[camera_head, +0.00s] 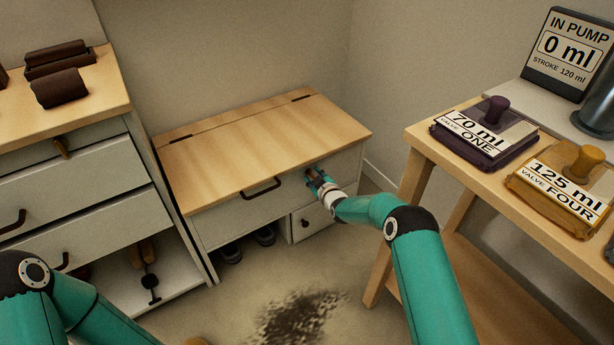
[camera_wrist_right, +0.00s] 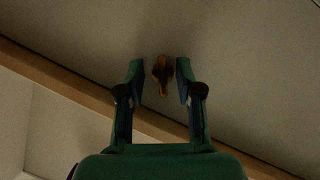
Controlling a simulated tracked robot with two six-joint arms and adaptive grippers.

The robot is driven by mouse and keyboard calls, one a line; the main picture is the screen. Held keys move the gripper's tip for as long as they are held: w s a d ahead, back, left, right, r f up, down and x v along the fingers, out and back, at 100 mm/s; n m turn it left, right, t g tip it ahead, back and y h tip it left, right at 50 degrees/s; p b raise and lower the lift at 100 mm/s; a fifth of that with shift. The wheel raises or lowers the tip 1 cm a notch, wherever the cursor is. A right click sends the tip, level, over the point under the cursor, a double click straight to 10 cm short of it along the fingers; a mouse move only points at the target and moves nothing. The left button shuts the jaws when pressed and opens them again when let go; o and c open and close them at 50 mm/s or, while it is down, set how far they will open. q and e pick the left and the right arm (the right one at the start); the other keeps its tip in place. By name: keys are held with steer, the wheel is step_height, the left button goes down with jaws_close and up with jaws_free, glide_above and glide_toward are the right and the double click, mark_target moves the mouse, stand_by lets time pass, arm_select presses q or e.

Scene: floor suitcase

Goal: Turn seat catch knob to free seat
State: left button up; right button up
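The wooden seat (camera_head: 255,135) lies closed on the light bench box, with a dark pull handle (camera_head: 262,188) on the box front. My right gripper (camera_head: 312,174) is at the right part of that front and hides the catch knob in the head view. In the right wrist view, the brass-brown knob (camera_wrist_right: 162,76) stands out from the pale panel between the fingertips. Both fingers of my right gripper (camera_wrist_right: 158,80) are spread, with gaps visible on each side of the knob. My left arm enters at the lower left; its gripper is out of frame.
A small door with a dark knob (camera_head: 305,223) and dark shoes (camera_head: 265,236) are below the seat. A drawer cabinet (camera_head: 75,165) stands left. A wooden table (camera_head: 412,138) with labelled blocks stands right. A dark stain (camera_head: 298,318) marks the floor.

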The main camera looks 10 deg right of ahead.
steer(key=shift+w+a, duration=0.15)
jaws_close()
steer(key=shift+w, duration=0.1)
